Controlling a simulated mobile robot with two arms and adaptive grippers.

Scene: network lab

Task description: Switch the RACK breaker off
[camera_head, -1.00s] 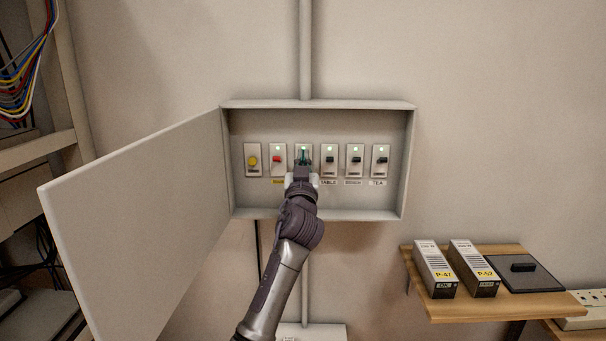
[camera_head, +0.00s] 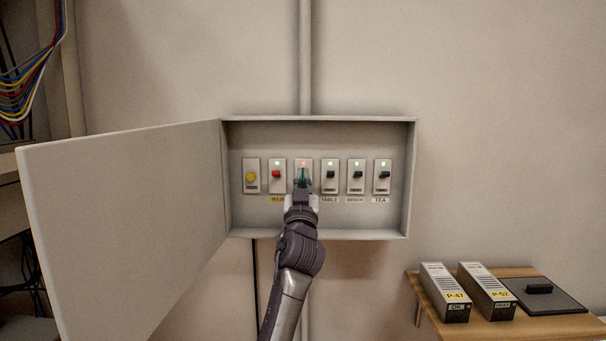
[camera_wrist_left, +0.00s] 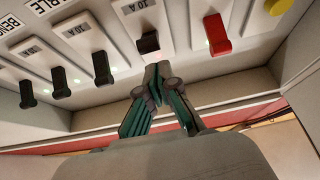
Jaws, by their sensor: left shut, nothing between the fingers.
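The open breaker box (camera_head: 320,120) on the wall holds a row of breakers. The third breaker from the left (camera_head: 304,172) shows a red light; my gripper covers its label, and the breakers labelled TABLE (camera_head: 330,175), BENCH and TEA follow to its right. In the left wrist view its black lever (camera_wrist_left: 148,43) is on a plate marked 10 A. My left gripper (camera_head: 302,182) is shut and empty, its tips (camera_wrist_left: 155,72) right at this lever; I cannot tell if they touch it. My right gripper is not in view.
A red switch (camera_head: 276,174) and a yellow button (camera_head: 251,176) sit left of the third breaker. The box door (camera_head: 120,230) stands open to the left. A wooden shelf (camera_head: 470,331) with two modules and a dark pad is at lower right.

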